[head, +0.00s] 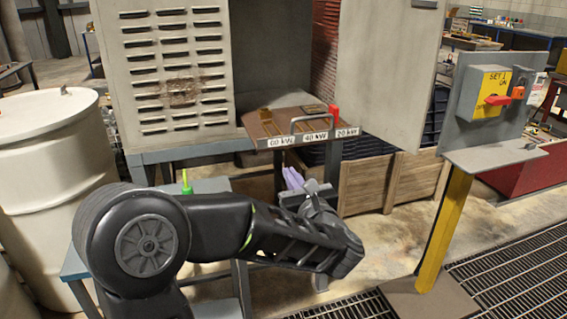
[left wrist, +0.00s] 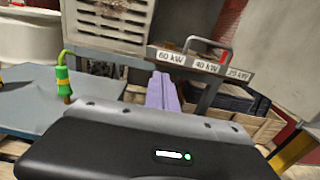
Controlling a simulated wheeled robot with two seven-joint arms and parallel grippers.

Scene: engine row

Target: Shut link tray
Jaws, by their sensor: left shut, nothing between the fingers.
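The link tray (head: 277,122) is a brown sliding tray with a grey handle (head: 309,122) and a front edge labelled 60 kW, 40 kW and 20 kW. It sticks out of the open grey cabinet. A red peg stands at its right end. The tray front (left wrist: 205,66) also shows in the left wrist view. My left gripper (head: 292,178), with lilac fingers, is shut and empty, below and in front of the tray, apart from the handle. Its fingers (left wrist: 162,92) point toward the tray in the wrist view. My right gripper is in neither view.
The cabinet door (head: 388,70) stands open to the right of the tray. A switch panel (head: 490,95) on a yellow post is at the right. A white drum (head: 45,150) is at the left. A green-capped item (left wrist: 64,80) stands on a blue-grey table.

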